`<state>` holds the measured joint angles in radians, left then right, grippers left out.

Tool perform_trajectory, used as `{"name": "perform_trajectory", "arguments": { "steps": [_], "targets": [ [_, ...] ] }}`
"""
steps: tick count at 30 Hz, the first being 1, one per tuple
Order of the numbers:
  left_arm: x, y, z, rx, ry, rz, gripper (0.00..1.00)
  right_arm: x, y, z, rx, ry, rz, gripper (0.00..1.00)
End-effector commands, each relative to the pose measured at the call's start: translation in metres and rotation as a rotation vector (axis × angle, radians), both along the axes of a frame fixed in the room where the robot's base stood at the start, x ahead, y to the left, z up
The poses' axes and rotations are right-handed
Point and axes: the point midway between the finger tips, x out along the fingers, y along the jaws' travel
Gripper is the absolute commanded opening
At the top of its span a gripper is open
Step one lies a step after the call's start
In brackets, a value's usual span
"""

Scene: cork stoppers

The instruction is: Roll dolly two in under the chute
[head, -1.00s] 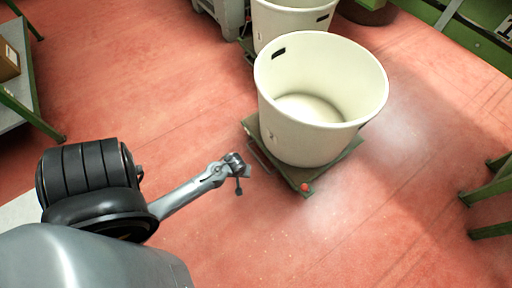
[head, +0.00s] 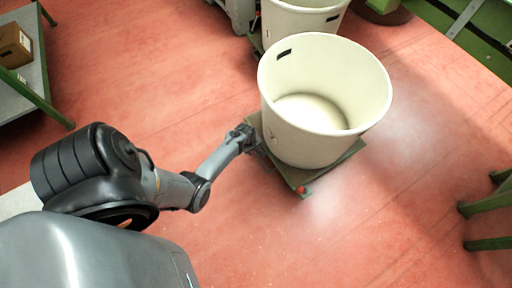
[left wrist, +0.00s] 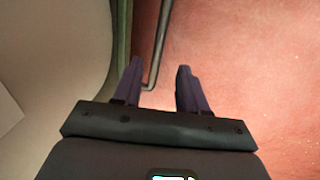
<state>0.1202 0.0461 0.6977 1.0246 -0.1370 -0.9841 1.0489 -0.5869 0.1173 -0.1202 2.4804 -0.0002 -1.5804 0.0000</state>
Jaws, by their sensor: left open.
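A green dolly (head: 291,177) stands on the red floor and carries a large empty cream tub (head: 310,145). A red knob (head: 303,189) is at its near corner. My left gripper (head: 254,144) is at the dolly's left edge. In the left wrist view my left gripper (left wrist: 157,82) is open. A thin grey bar handle (left wrist: 161,45) runs between its fingers in the picture; whether they touch it is unclear. The dolly's green edge (left wrist: 122,40) and the tub (left wrist: 60,45) are left of it. I see no number on the dolly and no clear chute. My right gripper is out of view.
A second cream tub (head: 305,18) stands behind on another dolly. A grey table with a cardboard box (head: 14,45) is at the left. Green legs (head: 487,243) stand at the right, a green structure (head: 470,35) at the back right. The floor in front is clear.

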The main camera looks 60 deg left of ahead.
Motion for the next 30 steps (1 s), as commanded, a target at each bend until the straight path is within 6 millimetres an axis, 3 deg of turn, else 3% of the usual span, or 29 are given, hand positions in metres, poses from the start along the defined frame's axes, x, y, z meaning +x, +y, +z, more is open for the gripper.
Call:
{"name": "perform_trajectory", "arguments": {
  "steps": [1,3,12,29,30],
  "targets": [
    [0.002,0.000,-0.015,0.000,0.001,-0.001,0.42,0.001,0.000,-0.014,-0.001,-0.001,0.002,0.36],
    [0.004,0.001,-0.025,0.000,0.000,-0.001,0.42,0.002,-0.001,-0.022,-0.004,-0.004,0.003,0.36],
    [0.010,0.001,-0.058,0.000,0.001,-0.001,0.42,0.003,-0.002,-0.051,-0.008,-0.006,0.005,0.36],
    [0.013,0.001,-0.067,0.001,0.000,-0.002,0.42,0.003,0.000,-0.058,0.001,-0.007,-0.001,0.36],
    [0.013,0.001,-0.067,0.001,0.000,-0.002,0.38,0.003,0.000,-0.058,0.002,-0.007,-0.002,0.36]
  ]
}}
